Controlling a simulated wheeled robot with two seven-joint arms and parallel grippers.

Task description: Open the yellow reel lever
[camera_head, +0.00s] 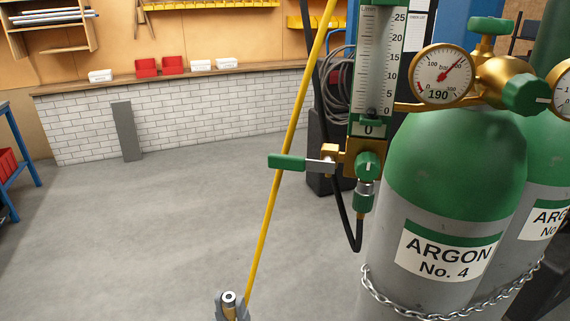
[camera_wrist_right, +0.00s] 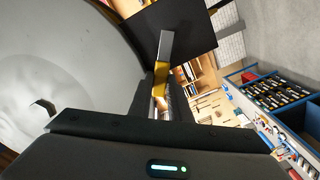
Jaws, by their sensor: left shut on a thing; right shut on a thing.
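In the head view a taut yellow hose (camera_head: 290,148) runs from the top edge down to the bottom. My left gripper (camera_head: 231,305) is at the bottom edge, shut around a metal hose fitting (camera_head: 229,297) with a dark round opening. In the right wrist view a short bar with a yellow section (camera_wrist_right: 161,73) and a plain grey end (camera_wrist_right: 166,43) stands between my fingers; it looks like the yellow reel lever. My right gripper (camera_wrist_right: 159,93) is shut on its yellow part. The lever's base is hidden. My right gripper is out of the head view.
Argon cylinders (camera_head: 450,175) with a chain and gauge (camera_head: 443,74) stand at the right. A flowmeter (camera_head: 376,70) with a horizontal green valve handle (camera_head: 287,162) hangs beside them. A large grey round surface (camera_wrist_right: 60,60) and a black plate (camera_wrist_right: 195,28) flank the lever.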

